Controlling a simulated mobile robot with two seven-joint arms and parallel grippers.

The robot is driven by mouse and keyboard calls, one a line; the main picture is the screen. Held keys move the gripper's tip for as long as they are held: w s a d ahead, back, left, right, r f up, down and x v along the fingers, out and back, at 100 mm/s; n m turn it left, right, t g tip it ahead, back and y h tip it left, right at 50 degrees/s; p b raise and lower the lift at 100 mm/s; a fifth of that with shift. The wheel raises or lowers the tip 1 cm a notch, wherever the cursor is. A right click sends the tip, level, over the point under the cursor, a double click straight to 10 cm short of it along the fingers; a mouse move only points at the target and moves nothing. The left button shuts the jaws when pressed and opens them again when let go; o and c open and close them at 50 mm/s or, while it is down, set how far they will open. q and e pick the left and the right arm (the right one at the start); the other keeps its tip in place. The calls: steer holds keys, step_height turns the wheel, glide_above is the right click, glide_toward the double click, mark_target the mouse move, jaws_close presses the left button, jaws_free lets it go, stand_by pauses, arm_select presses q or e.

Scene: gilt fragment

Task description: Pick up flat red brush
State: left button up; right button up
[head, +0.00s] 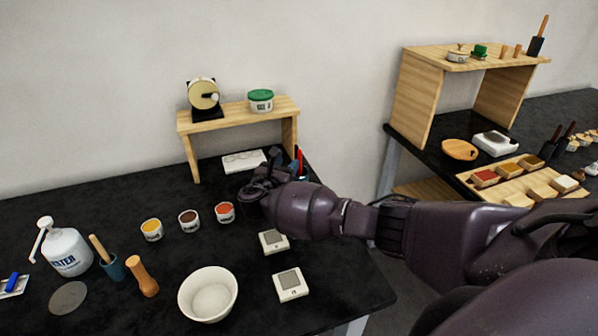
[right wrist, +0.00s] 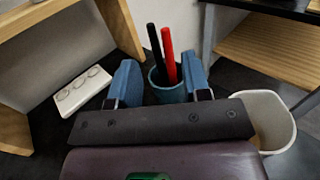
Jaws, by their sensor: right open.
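The red brush shows as an upright red handle (right wrist: 168,55) in the right wrist view, standing in a teal cup (right wrist: 166,92) next to a black handle (right wrist: 154,48). Its lower end is hidden in the cup. The red handle also shows in the head view (head: 299,158), at the table's back right. My right gripper (right wrist: 160,78) is open, its blue fingers at either side of the cup and handles in the picture, with nothing held. In the head view the right gripper (head: 284,164) is partly hidden by its own wrist. My left gripper is in neither view.
A wooden shelf (head: 238,115) stands behind left, with a white palette (head: 243,161) near its foot. A white bin (right wrist: 268,112) is right of the cup in the wrist view. Small paint pots, two small scales and a white bowl (head: 208,294) occupy the front table.

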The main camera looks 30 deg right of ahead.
mark_target(299, 153)
steer(key=shift+s+x, duration=0.15)
steer(key=shift+x, duration=1.45)
steer(key=shift+s+x, duration=0.15)
steer(key=shift+x, duration=1.45)
steer(key=shift+d+f, duration=0.15)
steer(key=shift+f, duration=0.05)
jaws_close()
